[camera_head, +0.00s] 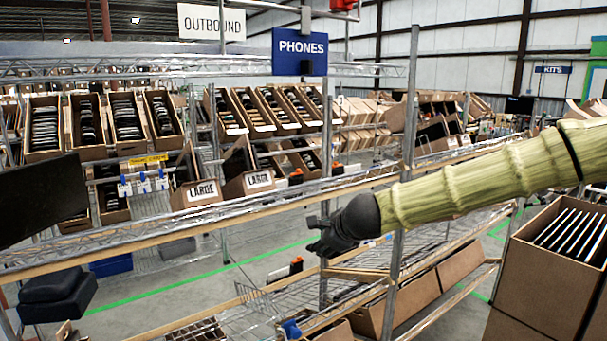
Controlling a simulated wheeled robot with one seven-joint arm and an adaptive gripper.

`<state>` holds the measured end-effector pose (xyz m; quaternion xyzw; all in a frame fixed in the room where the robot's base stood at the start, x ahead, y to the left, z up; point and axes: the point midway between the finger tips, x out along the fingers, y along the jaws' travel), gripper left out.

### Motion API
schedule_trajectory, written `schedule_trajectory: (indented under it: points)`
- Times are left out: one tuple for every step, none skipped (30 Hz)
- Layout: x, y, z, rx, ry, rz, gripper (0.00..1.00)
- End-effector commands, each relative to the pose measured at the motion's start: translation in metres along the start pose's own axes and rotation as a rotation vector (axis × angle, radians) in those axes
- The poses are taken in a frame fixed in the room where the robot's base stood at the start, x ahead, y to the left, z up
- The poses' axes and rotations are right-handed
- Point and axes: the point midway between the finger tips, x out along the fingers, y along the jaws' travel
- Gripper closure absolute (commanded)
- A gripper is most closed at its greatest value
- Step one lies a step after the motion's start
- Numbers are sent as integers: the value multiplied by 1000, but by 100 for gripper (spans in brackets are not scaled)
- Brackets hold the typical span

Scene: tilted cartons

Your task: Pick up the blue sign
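A blue sign (300,52) with white PHONES lettering is upright near the top middle, above the wire shelving. A smaller dark blue sign (562,70) reading KITS is far back at the right. My arm, in a ribbed yellow-green sleeve, reaches in from the right. My gripper (314,236), dark and small in view, is at its left end, well below the PHONES sign and apart from it. No object shows in the gripper. Its fingers are too dark and small to tell whether they are parted.
A wire rack (130,246) with a wooden edge crosses the foreground, and a metal post (408,110) stands near my arm. Tilted cartons (44,128) of dark items fill the shelves behind. A carton (545,262) is at the lower right. Floor shows beyond the rack.

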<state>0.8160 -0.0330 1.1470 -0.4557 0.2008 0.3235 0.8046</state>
Motion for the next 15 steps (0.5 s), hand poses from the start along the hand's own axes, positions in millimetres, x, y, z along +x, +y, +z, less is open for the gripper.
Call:
schedule_trajectory:
  points:
    - [-25, -36, 28, 88, -54, -39, 54]
    - [-41, -54, 43, 138, -84, -56, 54]
    - [-63, -78, 63, 206, -127, -75, 54]
    - [-81, -95, 78, 255, -162, -87, 54]
    - [-100, -111, 93, 303, -197, -98, 54]
    - [-126, -132, 110, 365, -244, -110, 54]
    - [-146, -147, 123, 410, -280, -117, 54]
    - [-168, -160, 135, 453, -316, -123, 54]
    - [-195, -177, 150, 506, -363, -127, 54]
    - [-215, -188, 160, 544, -398, -128, 54]
    - [-234, -198, 169, 578, -431, -128, 54]
    - [-259, -210, 179, 619, -471, -128, 54]
    - [-276, -217, 186, 646, -499, -126, 54]
    - [-292, -224, 192, 671, -525, -124, 54]
    - [-311, -231, 199, 699, -556, -120, 54]
